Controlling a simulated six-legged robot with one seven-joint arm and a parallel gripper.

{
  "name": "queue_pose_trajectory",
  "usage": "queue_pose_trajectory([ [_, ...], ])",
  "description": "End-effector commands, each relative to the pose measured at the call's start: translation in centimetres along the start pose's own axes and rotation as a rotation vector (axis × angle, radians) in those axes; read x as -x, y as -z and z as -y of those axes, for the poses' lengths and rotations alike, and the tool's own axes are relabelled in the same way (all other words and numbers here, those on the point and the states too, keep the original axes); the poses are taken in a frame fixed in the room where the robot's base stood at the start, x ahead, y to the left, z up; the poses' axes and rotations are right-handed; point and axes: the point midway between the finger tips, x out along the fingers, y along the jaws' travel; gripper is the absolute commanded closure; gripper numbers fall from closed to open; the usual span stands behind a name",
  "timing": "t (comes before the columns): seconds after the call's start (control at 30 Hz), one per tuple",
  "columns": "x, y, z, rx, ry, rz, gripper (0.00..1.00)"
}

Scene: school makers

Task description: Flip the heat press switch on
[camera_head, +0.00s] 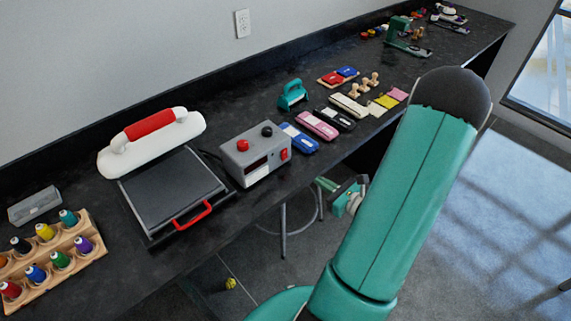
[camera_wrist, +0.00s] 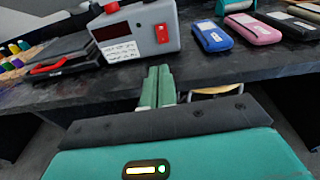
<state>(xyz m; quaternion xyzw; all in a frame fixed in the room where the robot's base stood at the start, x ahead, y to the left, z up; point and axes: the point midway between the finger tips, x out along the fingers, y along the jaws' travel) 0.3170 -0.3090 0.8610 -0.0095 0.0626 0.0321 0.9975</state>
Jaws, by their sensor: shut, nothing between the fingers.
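The heat press has a white upper part with a red handle (camera_head: 150,124) and a dark flat plate (camera_head: 170,190) on the counter. A grey control box (camera_head: 250,160) stands just right of it, with a red knob (camera_head: 242,145), a black knob and a dark display. Its red rocker switch (camera_head: 284,154) is on the front face at the right; the switch (camera_wrist: 162,33) also shows in the wrist view. I cannot tell its position. My gripper (camera_head: 326,184) is shut and empty in front of the counter edge. In the wrist view its green fingertips (camera_wrist: 159,72) are below the switch, apart from it.
Blue (camera_head: 299,138) and pink (camera_head: 317,124) cases lie right of the box. A wooden rack (camera_head: 85,262) of thread spools is at the left. A stool (camera_head: 283,235) stands under the counter. The counter's front edge (camera_wrist: 100,92) runs behind my fingers.

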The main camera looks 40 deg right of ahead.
Motion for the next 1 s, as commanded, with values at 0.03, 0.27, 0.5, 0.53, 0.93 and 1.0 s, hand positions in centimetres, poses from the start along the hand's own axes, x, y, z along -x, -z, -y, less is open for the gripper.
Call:
queue_pose_trajectory([
  [0.03,0.3,0.3,0.3,-0.011,0.016,0.002,1.00],
  [0.27,0.7,0.6,1.0,-0.023,0.037,0.004,1.00],
  [0.5,0.5,0.6,1.1,-0.021,0.035,0.004,1.00],
  [0.53,0.4,0.6,1.1,-0.021,0.035,0.004,1.00],
  [0.93,-6.0,0.6,1.0,-0.021,0.031,0.005,1.00],
  [1.0,-7.4,0.5,0.9,-0.022,0.032,0.005,1.00],
])
